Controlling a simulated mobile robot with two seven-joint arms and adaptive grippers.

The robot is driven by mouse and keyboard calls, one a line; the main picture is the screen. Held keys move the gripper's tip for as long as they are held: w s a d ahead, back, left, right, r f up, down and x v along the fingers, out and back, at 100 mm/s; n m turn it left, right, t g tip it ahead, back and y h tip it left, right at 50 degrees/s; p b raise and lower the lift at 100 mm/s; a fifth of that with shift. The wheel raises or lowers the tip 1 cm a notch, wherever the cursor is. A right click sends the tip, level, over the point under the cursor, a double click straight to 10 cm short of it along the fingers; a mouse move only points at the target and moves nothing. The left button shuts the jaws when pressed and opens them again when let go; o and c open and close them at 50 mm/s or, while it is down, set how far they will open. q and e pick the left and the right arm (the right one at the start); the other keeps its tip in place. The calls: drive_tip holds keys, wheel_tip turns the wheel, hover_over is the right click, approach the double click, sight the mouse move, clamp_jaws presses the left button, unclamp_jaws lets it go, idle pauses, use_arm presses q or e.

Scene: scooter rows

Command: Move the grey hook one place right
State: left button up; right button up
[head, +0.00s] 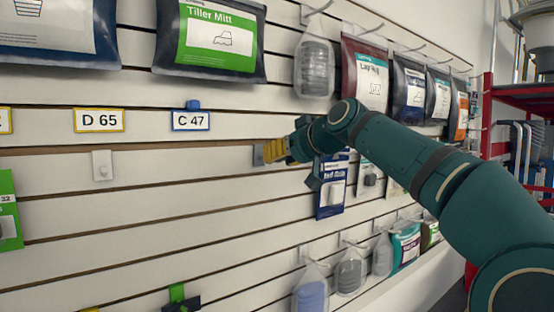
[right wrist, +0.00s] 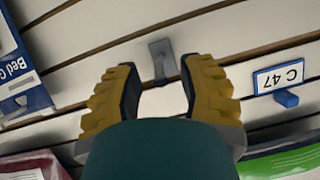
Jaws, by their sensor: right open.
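The grey hook (head: 258,154) is a small plate on the slatted wall, seated at a groove below and to the right of the C 47 label. In the right wrist view the grey hook (right wrist: 162,58) shows its plate and a short peg, with nothing hanging on it. My right gripper (head: 268,151) has yellow ridged fingers and is at the hook. In the right wrist view the right gripper (right wrist: 160,80) is open, one finger on each side of the hook, with visible gaps. My left gripper is not in view.
The C 47 label (head: 191,121) carries a blue clip (head: 193,104). A white hook (head: 102,165) sits under the D 65 label (head: 99,120). A blue-and-white pack (head: 331,190) hangs just right of my gripper. The wall between the white and grey hooks is bare.

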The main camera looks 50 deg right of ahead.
drive_tip(key=v, duration=1)
